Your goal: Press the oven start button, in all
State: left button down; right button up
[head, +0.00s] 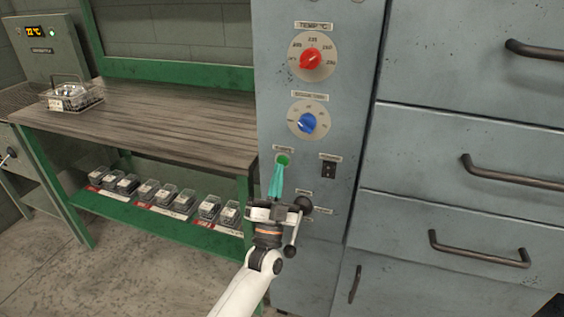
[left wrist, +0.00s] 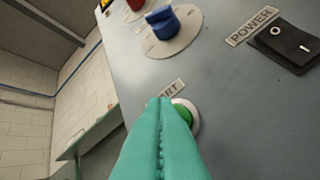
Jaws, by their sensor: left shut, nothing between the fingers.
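The green start button (head: 283,160) is on the grey oven panel (head: 340,110), below the blue dial. My left gripper (head: 277,182) is shut and empty, with its teal fingertips just below the button in the head view. In the left wrist view the shut fingers (left wrist: 163,125) overlap the green button (left wrist: 184,114) and hide part of it and of its label. I cannot tell whether the fingertips touch the button. My right gripper is not in view.
A red dial (head: 311,60) and a blue dial (head: 307,123) are above the button. A black power switch (head: 328,169) is to its right. A wooden workbench (head: 150,120) with a wire basket (head: 72,97) stands left. Drawers with dark handles (head: 500,172) are right.

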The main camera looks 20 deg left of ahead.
pick_arm(q)
jog(key=shift+w, duration=0.1)
jog(key=shift+w, duration=0.3)
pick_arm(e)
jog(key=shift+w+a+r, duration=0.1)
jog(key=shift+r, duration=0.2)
pick_arm(q)
jog(key=shift+w, duration=0.1)
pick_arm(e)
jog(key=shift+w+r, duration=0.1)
